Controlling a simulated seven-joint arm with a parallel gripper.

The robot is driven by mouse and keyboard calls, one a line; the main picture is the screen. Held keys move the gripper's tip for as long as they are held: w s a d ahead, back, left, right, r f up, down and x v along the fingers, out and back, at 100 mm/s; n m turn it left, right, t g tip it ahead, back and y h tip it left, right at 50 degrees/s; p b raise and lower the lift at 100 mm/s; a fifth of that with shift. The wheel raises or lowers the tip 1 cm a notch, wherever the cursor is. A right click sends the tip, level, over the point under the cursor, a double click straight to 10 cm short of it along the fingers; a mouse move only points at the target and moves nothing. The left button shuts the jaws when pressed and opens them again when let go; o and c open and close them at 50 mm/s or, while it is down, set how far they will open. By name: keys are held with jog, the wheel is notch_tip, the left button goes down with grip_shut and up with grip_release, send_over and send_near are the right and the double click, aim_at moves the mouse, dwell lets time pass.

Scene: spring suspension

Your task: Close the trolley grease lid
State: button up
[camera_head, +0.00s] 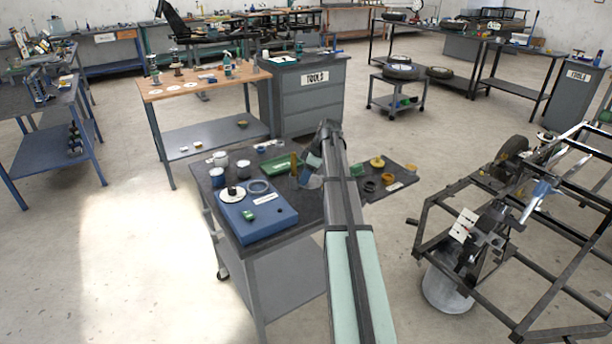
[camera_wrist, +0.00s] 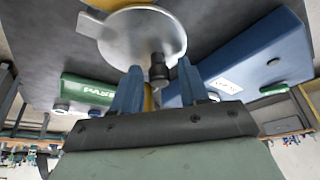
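A round silver lid (camera_wrist: 130,36) with a small side tab and a dark knob (camera_wrist: 158,70) fills the upper middle of the wrist view. It also shows as a grey tilted disc (camera_head: 309,181) beside my gripper in the head view. My gripper (camera_wrist: 160,75) has its two blue fingers apart, one on each side of the knob, and I see no clear contact. In the head view my gripper (camera_head: 314,161) is over the trolley top (camera_head: 312,207), partly hidden by my arm. Which container the lid belongs to is hidden.
A blue box (camera_head: 262,228) with a white disc on it stands at the trolley's front left. A green tray (camera_head: 274,166), an olive upright item (camera_head: 294,164) and small cups crowd the top. Right of my arm lie yellow and dark round parts. A frame structure stands further right.

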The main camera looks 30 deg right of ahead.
aim_at(317, 187)
grip_shut()
dwell(0.3)
jog(key=shift+s+n, duration=0.15)
jog(key=shift+n, duration=0.15)
jog(key=s+n, duration=0.1)
jog(key=s+n+g, duration=0.1)
jog(key=n, duration=0.1)
jog(key=shift+s+d+y, duration=0.1)
jog(key=shift+d+y, duration=0.2)
jog(key=shift+y, duration=0.1)
jog(key=s+n+g, duration=0.1)
jog(key=n, duration=0.1)
jog(key=s+d+n, duration=0.1)
jog(key=n, duration=0.1)
jog(key=shift+d+g, duration=0.1)
jog(key=shift+g, duration=0.3)
jog(key=d+n, duration=0.1)
jog(key=s+n+g, duration=0.1)
jog(key=n, duration=0.1)
jog(key=shift+s+d+n, duration=0.2)
jog(key=shift+d+n, duration=0.1)
jog(key=shift+d, duration=0.05)
jog(key=shift+s+d+n+g, duration=0.25)
jog(key=shift+d+n+g, duration=0.25)
jog(key=shift+n, duration=0.4)
jog(key=shift+s+d+n+g, duration=0.3)
jog(key=shift+d+n, duration=0.25)
jog(key=shift+n, duration=0.35)
